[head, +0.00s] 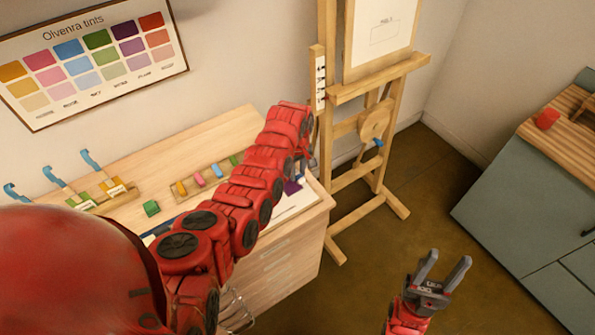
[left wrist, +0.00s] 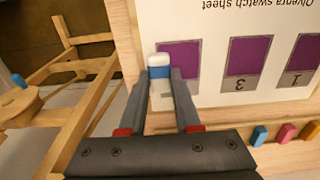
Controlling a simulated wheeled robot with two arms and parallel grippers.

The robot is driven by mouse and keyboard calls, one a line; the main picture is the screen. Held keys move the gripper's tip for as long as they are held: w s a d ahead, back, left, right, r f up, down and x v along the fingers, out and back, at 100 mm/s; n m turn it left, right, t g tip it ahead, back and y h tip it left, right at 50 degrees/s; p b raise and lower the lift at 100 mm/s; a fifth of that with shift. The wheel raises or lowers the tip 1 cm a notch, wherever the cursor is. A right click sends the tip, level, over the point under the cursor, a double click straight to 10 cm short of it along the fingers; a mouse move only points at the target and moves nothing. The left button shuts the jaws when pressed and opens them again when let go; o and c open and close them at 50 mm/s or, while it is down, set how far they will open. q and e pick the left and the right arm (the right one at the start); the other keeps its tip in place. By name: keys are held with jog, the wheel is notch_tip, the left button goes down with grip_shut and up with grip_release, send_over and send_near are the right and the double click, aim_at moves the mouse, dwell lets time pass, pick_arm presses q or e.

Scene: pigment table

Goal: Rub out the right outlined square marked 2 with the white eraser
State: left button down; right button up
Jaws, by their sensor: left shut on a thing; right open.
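My left gripper (left wrist: 160,75) is shut on the white eraser (left wrist: 159,57), which has a blue band. In the left wrist view the swatch sheet (left wrist: 210,18) appears upside down, with purple squares in grey outlines. The eraser overlaps the edge of the leftmost square (left wrist: 183,58); its mark is hidden by my finger, and I cannot tell whether they touch. The squares marked 3 (left wrist: 243,56) and 1 (left wrist: 304,62) are also purple. In the head view my left gripper (head: 304,168) is over the sheet (head: 296,207), mostly hidden. My right gripper (head: 442,268) is open and empty.
A wooden tray (head: 178,192) holds several coloured sticks behind my left arm. A green block (head: 151,208) and blue-handled tools (head: 60,170) are further left. An easel (head: 340,160) stands close beyond the desk's right end. The floor around my right gripper is clear.

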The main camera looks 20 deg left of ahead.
pick_arm(q)
jog(key=shift+f+b, duration=0.85)
jog(key=shift+f, duration=0.1)
jog(key=shift+r, duration=0.1)
